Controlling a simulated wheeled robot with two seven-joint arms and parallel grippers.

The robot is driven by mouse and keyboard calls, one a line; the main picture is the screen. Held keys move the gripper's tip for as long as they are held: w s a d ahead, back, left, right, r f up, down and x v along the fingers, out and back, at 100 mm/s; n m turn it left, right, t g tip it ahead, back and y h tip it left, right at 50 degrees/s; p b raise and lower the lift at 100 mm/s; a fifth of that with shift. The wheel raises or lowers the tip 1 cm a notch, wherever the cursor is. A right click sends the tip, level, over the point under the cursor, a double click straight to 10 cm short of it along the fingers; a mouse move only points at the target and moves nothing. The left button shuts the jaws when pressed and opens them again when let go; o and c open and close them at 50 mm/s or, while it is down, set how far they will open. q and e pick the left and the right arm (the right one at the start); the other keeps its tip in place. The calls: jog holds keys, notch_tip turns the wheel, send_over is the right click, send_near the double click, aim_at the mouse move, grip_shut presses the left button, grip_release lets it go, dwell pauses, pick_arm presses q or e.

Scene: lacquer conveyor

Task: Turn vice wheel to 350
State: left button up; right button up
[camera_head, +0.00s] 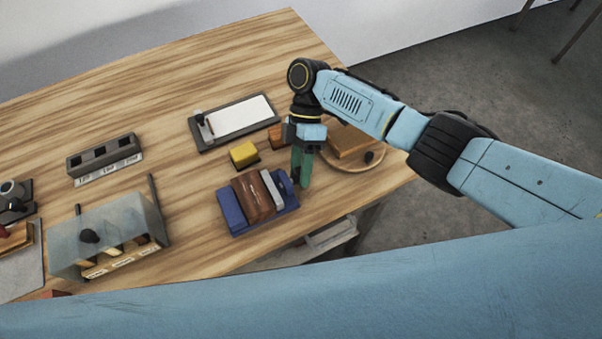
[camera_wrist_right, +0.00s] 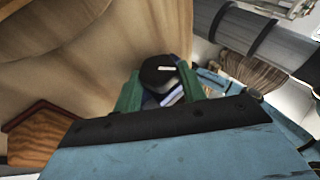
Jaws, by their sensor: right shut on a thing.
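The vice (camera_head: 233,216) has a blue base and stands near the table's front right edge, with a brown wooden block (camera_head: 252,197) between its jaws. My right gripper (camera_head: 301,180), with green fingers, reaches down at the vice's right end. In the right wrist view, the vice wheel (camera_wrist_right: 159,70) is a round black knob with a short white mark. It sits between the green fingertips of my right gripper (camera_wrist_right: 160,88), which is shut on it. In the head view the fingers hide most of the wheel. I cannot read any degree scale. My left gripper is not in view.
A yellow block (camera_head: 243,154) lies just behind the vice. A white panel in a dark frame (camera_head: 240,118) lies behind. A clear box (camera_head: 122,222) and slotted grey block (camera_head: 103,154) stand left.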

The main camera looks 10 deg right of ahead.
dwell(0.3)
jog(key=o, duration=1)
